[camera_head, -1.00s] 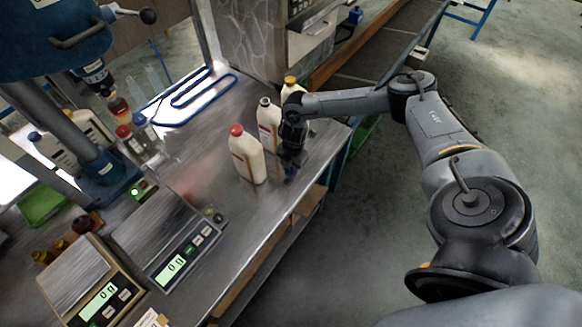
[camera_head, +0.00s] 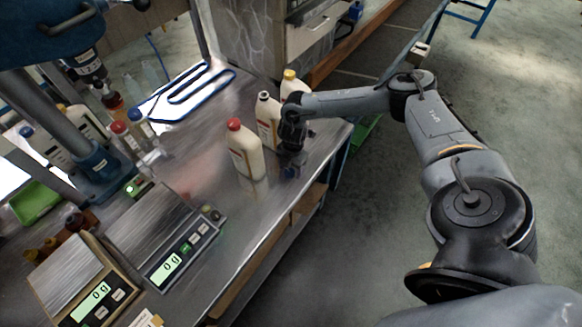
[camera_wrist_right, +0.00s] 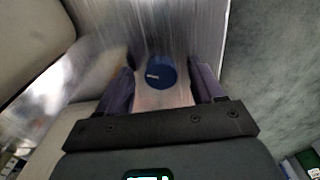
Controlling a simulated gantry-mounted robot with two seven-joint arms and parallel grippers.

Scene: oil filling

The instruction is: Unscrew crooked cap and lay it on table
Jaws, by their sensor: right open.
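A round blue cap (camera_wrist_right: 160,72) lies flat at the metal table surface, between the fingers of my right gripper (camera_wrist_right: 162,88) in the right wrist view. The fingers stand apart on either side of it with gaps. In the head view my right gripper (camera_head: 291,158) points down at the table's right edge, beside the bottles. The middle white bottle (camera_head: 267,122) has a dark open-looking neck with no coloured cap on it. My left gripper is not in view.
A red-capped white bottle (camera_head: 243,150) stands left of the gripper, a yellow-capped one (camera_head: 291,84) behind it. Two scales (camera_head: 160,235) stand at the front left. The table edge drops to the floor (camera_head: 390,250) on the right.

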